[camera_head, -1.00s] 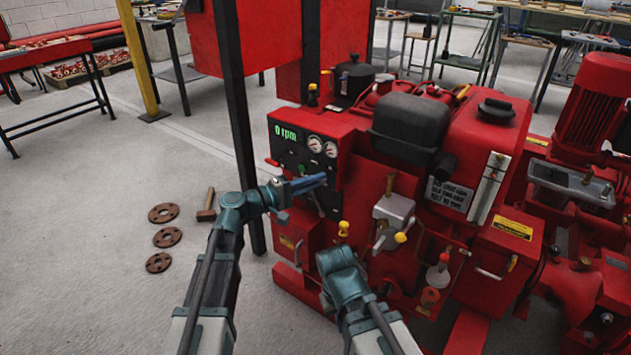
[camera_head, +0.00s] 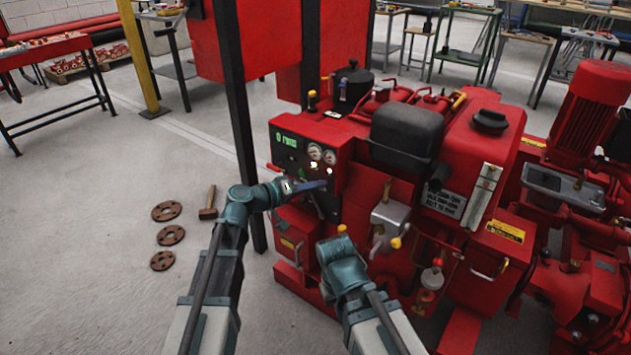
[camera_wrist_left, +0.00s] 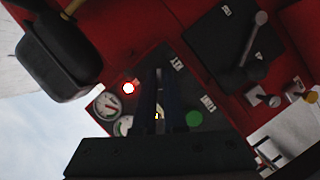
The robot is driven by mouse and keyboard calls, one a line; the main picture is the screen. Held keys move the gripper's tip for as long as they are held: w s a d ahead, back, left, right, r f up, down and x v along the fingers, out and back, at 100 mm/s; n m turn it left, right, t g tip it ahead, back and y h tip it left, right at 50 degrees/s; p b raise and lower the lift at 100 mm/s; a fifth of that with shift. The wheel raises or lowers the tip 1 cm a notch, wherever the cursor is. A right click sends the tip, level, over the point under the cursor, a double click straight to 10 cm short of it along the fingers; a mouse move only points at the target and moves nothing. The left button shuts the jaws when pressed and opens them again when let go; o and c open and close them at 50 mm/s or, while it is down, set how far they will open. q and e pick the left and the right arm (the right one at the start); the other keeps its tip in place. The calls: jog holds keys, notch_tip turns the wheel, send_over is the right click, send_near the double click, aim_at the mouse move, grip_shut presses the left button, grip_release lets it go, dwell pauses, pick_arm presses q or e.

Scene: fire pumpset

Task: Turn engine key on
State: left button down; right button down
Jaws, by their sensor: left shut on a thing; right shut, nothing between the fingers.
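The red engine's dark control panel (camera_head: 291,157) carries a green "0 rpm" display (camera_head: 286,140), two round gauges (camera_head: 322,154) and lit lamps. In the left wrist view a red lamp (camera_wrist_left: 128,88) glows beside the gauges (camera_wrist_left: 106,104), with a green button (camera_wrist_left: 194,118) to the right. My left gripper (camera_head: 318,186) reaches the panel's lower part. In the left wrist view its dark fingers (camera_wrist_left: 158,95) are shut at the panel between the lamp and the green button. The engine key is hidden by them. My right gripper (camera_head: 340,249) is lower, in front of the engine, its fingertips hidden.
A black post (camera_head: 238,120) stands left of the panel. A grey box with a yellow-tipped lever (camera_head: 393,220) sticks out right of my right gripper. A hammer (camera_head: 208,205) and rusty flanges (camera_head: 170,235) lie on the floor at left.

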pick_arm(q)
jog(key=shift+r+m+y+p, duration=0.1)
jog(key=shift+m+y+p, duration=0.3)
jog(key=shift+m, duration=0.2)
dwell(0.3)
jog(key=c, duration=1)
grip_release()
jog(key=p+v, duration=0.4)
jog(key=v, duration=1)
jog(key=shift+s+d, duration=0.15)
